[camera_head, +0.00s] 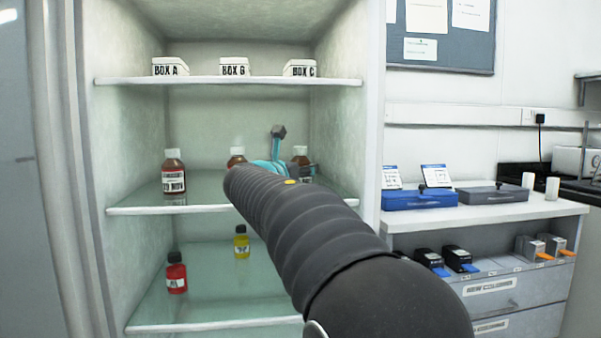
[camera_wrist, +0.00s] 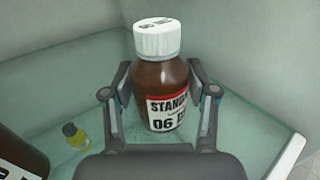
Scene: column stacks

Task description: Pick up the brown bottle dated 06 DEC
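The brown bottle (camera_wrist: 163,85) with a white cap fills the middle of the wrist view. Its label reads "STANDA…" and "06 D…"; the rest is cut off by my gripper. It stands upright on the glass shelf. My gripper (camera_wrist: 160,78) is open, with one finger on each side of the bottle; I cannot tell whether either touches it. In the head view this bottle seems to be the right one (camera_head: 301,155) on the middle shelf, partly hidden by my gripper (camera_head: 285,165).
Another brown bottle (camera_head: 237,156) is beside it, largely behind my arm. A third (camera_head: 173,173), marked "29 NOV", stands at left. Red (camera_head: 176,274) and yellow (camera_head: 241,243) bottles are on the shelf below. Boxes (camera_head: 236,67) sit above. The cabinet side wall (camera_head: 345,110) is close on the right.

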